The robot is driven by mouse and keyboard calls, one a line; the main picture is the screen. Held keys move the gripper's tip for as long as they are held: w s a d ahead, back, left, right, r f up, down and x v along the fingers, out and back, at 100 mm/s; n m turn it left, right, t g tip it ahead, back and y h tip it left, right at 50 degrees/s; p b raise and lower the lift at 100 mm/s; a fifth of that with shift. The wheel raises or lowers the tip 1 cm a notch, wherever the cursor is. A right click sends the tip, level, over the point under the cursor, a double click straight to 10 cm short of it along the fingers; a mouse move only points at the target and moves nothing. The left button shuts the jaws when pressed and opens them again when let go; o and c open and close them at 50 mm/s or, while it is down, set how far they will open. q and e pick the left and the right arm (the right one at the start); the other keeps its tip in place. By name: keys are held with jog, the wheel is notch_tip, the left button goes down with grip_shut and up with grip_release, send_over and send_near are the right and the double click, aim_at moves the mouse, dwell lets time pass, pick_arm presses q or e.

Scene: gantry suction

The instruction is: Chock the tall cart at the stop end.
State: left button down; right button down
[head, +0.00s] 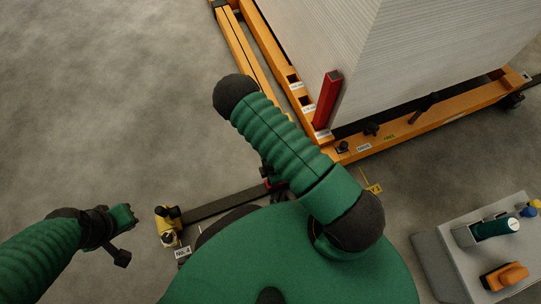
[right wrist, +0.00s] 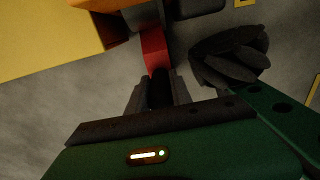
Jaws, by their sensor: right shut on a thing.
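The tall cart is an orange frame (head: 430,119) under a tall stack of pale sheets (head: 330,40), at the upper right of the head view. A red upright post (head: 327,101) stands at its near corner. In the right wrist view my right gripper (right wrist: 158,92) is shut on the black grip (right wrist: 160,88) of a red piece (right wrist: 155,48). That piece's far end meets an orange part. In the head view my forearm mostly hides this gripper. My left gripper (head: 122,235) is at the lower left, away from the cart; its jaw opening is unclear.
A dark bar (head: 225,203) lies low on the floor, with a yellow fitting (head: 168,226) labelled No. 4 at its left end. A grey bench (head: 435,265) with a green-and-white tool (head: 495,229) and an orange tool (head: 506,275) stands lower right. Floor at upper left is clear.

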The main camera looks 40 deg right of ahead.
jog(key=shift+f, duration=0.15)
jog(key=c, duration=1.1)
grip_release()
notch_tip(320, 180, up, 17)
jog(key=p, duration=1)
jog(key=shift+f, duration=0.15)
